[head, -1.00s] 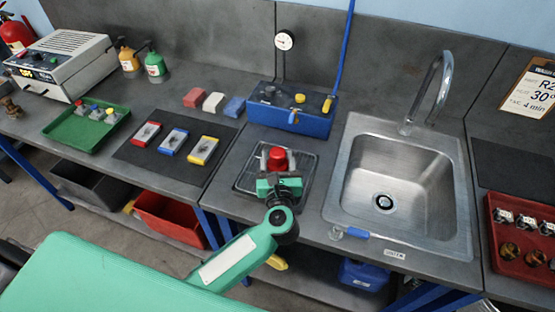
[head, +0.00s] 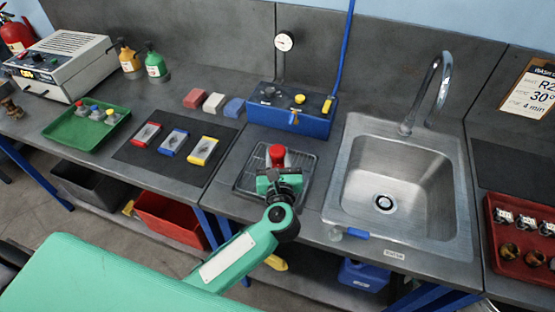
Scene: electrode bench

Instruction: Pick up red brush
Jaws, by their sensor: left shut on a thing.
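The red brush (head: 277,155) shows as a red rounded piece just beyond my left gripper (head: 279,172), above the wire rack tray (head: 245,182) left of the sink. My left gripper is shut on the red brush. My wrist and gripper body hide the jaws' contact and the brush's lower part. I cannot tell the brush's exact height over the rack. My right gripper is out of view.
A blue box (head: 300,125) with knobs stands behind the rack, and the sink (head: 390,200) lies to its right. A blue-handled item (head: 356,234) lies at the sink's front left edge. A dark mat (head: 135,152) with three colour-edged pieces lies to the left.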

